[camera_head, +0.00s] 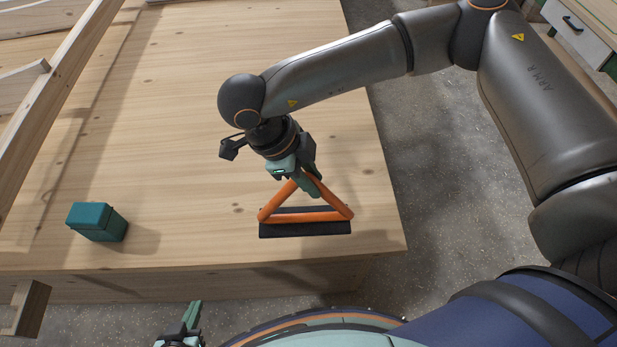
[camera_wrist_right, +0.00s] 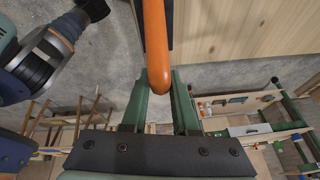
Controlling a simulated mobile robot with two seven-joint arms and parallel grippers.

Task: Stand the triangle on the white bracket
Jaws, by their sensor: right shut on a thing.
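The orange triangle (camera_head: 305,217) is upright, with its point up and its lower bar along a dark, elongated bracket (camera_head: 305,230) near the table's front edge. The bracket looks black, not white; no white bracket shows. I cannot tell whether the bar rests in it or hovers just over it. My right gripper (camera_head: 307,182) is shut on the triangle near its top corner. In the right wrist view the orange bar (camera_wrist_right: 155,60) lies between the gripper's fingers (camera_wrist_right: 164,98), with dark strips of the bracket behind it. My left gripper (camera_head: 191,320) is partly visible at the bottom edge, away from the triangle.
A teal box (camera_head: 97,222) stands on the wooden table (camera_head: 190,130) to the left. Wooden beams (camera_head: 60,85) rise along the table's left side. The tabletop between the box and the bracket is clear. Grey floor (camera_head: 430,190) lies beyond the right edge.

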